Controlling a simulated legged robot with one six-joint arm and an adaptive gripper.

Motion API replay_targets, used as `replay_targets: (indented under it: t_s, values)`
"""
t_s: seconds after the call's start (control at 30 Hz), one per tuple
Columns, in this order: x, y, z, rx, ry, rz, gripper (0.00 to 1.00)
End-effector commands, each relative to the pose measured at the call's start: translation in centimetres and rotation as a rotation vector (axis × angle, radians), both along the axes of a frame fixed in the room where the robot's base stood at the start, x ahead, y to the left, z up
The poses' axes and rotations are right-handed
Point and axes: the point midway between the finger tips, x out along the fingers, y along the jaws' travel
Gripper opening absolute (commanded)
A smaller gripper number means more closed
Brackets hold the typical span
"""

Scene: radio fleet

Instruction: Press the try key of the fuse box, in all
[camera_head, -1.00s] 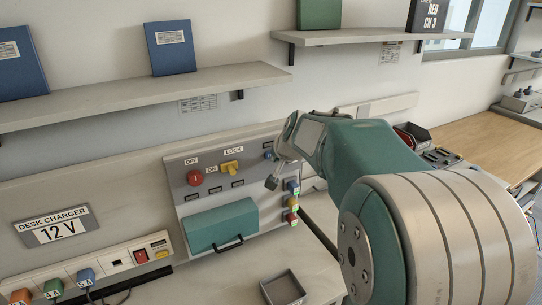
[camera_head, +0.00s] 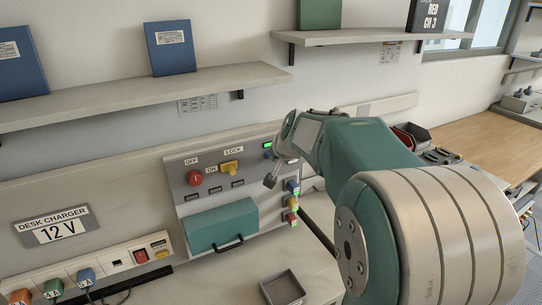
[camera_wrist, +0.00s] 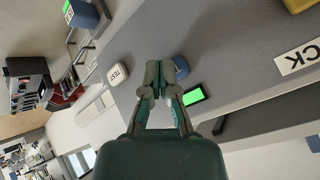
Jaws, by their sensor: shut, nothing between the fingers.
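The fuse box (camera_head: 205,185) is a grey sloped panel on the wall bench, with a red knob (camera_head: 195,177), a yellow lock switch (camera_head: 230,167) and a teal cover (camera_head: 222,224). A blue key (camera_wrist: 182,67) sits on the panel beside my fingertips in the wrist view, partly hidden by them. A white TEST tag (camera_wrist: 118,75) is nearby. A green lamp (camera_wrist: 193,96) is lit beside the blue key; it also shows in the head view (camera_head: 267,145). My gripper (camera_wrist: 160,66) is shut and empty, close to the panel; I cannot tell whether it touches the key.
Several coloured fuses (camera_head: 292,202) line the box's right edge. A small grey tray (camera_head: 283,288) stands on the bench in front. A desk charger strip (camera_head: 100,270) lies at the left. A shelf (camera_head: 150,95) runs above the box.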

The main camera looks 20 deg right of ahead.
Motion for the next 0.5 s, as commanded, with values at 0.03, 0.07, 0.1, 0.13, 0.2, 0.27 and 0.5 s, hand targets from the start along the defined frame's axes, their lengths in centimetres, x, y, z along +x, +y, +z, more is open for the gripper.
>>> replay_targets:
  t_s: [0.03, 0.07, 0.1, 0.13, 0.2, 0.27, 0.5]
  values:
    - [0.0, 0.0, 0.0, 0.000, 0.000, 0.000, 0.00]
    - [0.0, 0.0, 0.0, 0.000, 0.000, 0.000, 0.00]
    - [0.0, 0.0, 0.0, 0.000, 0.000, 0.000, 0.00]
    - [0.0, 0.0, 0.0, 0.000, 0.000, 0.000, 0.00]
    - [0.0, 0.0, 0.0, 0.000, 0.000, 0.000, 0.00]
    - [-0.2, 0.0, 0.0, 0.000, -0.001, 0.000, 0.00]
    - [-1.3, -0.1, 0.0, 0.001, -0.001, -0.002, 0.00]
